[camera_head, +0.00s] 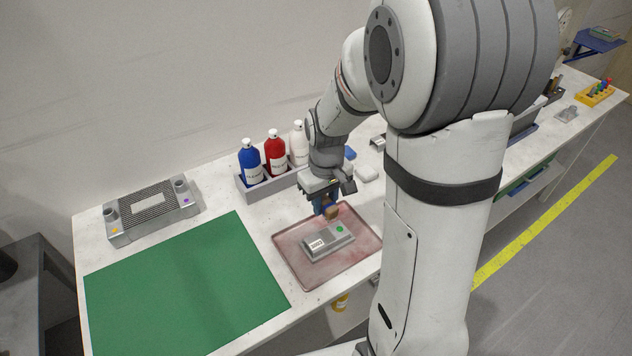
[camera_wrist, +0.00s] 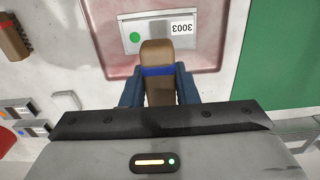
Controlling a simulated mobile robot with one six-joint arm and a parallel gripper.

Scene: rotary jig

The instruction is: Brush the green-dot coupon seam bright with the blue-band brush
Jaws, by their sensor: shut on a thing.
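The green-dot coupon (camera_head: 328,241) is a grey metal block with a green dot and a white label, lying in a pinkish tray (camera_head: 289,268). In the wrist view the coupon (camera_wrist: 158,36) shows its green dot and the label 3003. My gripper (camera_head: 326,205) is shut on the blue-band brush (camera_wrist: 157,60), a brown wooden block with a blue band, held between its blue fingers. The brush is over the near edge of the coupon in the wrist view; I cannot tell if it touches. The seam and the bristles are not clearly visible.
A green mat (camera_head: 185,290) lies left of the tray. A grey rack (camera_head: 250,190) with blue, red and white bottles stands behind. A finned metal block (camera_head: 150,212) is at the back left. Another brown block (camera_wrist: 15,40) lies at the left in the wrist view.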

